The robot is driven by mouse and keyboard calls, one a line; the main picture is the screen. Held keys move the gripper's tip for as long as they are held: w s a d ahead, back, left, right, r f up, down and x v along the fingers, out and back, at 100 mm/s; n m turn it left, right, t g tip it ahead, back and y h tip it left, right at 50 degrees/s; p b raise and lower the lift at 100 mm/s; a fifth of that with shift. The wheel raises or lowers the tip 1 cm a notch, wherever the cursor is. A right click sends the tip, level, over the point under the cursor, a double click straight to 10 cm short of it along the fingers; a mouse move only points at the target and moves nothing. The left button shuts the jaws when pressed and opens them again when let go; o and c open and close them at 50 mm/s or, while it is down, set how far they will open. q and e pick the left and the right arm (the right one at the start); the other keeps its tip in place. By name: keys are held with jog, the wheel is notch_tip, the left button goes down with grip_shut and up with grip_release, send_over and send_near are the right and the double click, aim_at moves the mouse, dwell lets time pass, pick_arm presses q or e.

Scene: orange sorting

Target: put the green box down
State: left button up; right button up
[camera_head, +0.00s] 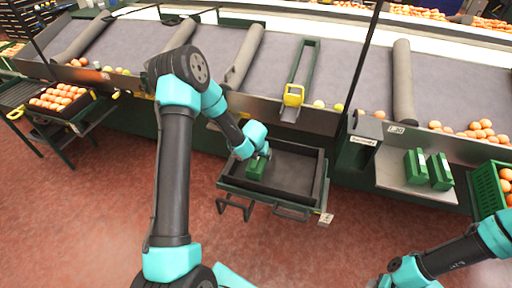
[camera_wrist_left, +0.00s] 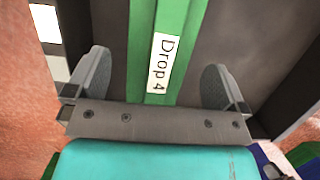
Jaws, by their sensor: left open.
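The green box (camera_head: 256,168) stands in the left part of the dark tray (camera_head: 305,209), a green-edged bin under the conveyor. My left gripper (camera_head: 264,153) is right above the box. In the left wrist view the green box (camera_wrist_left: 141,55) shows as a green strip with a white "Drop 4" label. It lies between the two spread fingers of my left gripper (camera_wrist_left: 155,70), with a gap on each side. The gripper is open and holds nothing. The box's lower part is hidden. My right arm shows at the lower right of the head view, but its gripper cannot be made out.
Two more green boxes (camera_head: 428,169) stand on a pale shelf (camera_head: 392,184) to the right. A green crate of oranges (camera_head: 486,190) is at the right edge. A black tray of oranges (camera_head: 58,97) is at the left. The right part of the dark tray is empty.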

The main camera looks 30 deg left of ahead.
pick_arm(q)
jog(key=v, duration=0.8)
jog(key=shift+r, duration=0.1)
